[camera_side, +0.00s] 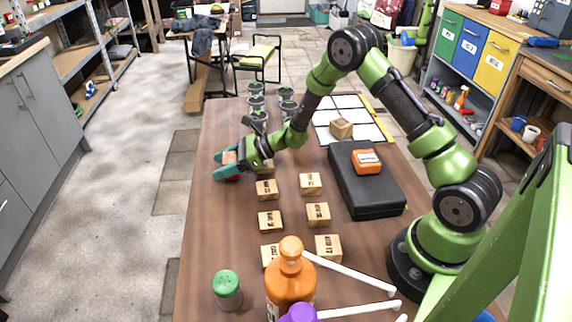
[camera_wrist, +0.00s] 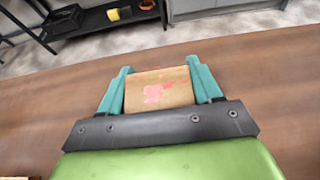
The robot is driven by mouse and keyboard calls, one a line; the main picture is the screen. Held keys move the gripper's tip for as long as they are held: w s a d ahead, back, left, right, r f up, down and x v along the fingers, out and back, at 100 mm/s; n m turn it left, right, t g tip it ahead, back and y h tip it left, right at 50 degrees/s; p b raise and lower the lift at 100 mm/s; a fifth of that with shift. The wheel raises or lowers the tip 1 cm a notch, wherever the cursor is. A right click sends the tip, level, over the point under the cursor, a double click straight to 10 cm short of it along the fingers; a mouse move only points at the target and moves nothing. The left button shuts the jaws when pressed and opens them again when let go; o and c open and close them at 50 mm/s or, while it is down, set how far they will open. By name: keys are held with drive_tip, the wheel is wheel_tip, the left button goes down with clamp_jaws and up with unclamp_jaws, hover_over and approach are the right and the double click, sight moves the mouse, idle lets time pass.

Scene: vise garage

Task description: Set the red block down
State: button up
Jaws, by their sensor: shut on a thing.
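My gripper (camera_side: 221,166) is low over the left side of the wooden table (camera_side: 228,225), near its edge. Its two teal fingers are shut on a wooden block (camera_side: 229,157). In the wrist view, the block (camera_wrist: 160,92) sits squarely between the fingers of my gripper (camera_wrist: 158,70). The face toward the camera is bare wood with a pinkish-red mark. The fingers hide its sides, and I cannot tell whether its underside touches the table.
Several lettered wooden blocks (camera_side: 317,214) stand in rows to the right. A black case (camera_side: 372,198) carries an orange box (camera_side: 366,162). A block (camera_side: 341,128) sits on a white grid board (camera_side: 350,108). Bottles, including an orange one (camera_side: 291,285), stand in front. Bare table surrounds the gripper's near side.

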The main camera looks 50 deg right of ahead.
drive_tip(key=o, duration=1.1)
drive_tip(key=shift+c, duration=0.2)
drive_tip(key=shift+s+d+r, duration=0.1)
drive_tip(key=shift+d+r, duration=0.05)
drive_tip(key=shift+r, duration=0.05)
drive_tip(key=v, duration=1.1)
drive_tip(key=shift+s+r, duration=0.1)
drive_tip(key=s+a+r+n+g, duration=0.3)
drive_tip(key=s+a+r+n, duration=0.25)
drive_tip(key=r+n, duration=0.2)
drive_tip(key=s+r+n+h, duration=0.3)
drive_tip(key=s+r+n, duration=0.2)
drive_tip(key=s+n, duration=0.2)
drive_tip(key=s+r+n+h, duration=0.4)
drive_tip(key=s+r+n, duration=0.2)
drive_tip(key=s+n, duration=0.2)
drive_tip(key=shift+s+a+r+t+h, duration=0.25)
drive_tip(key=shift+s+a+t+h, duration=0.05)
drive_tip(key=shift+s, duration=0.95)
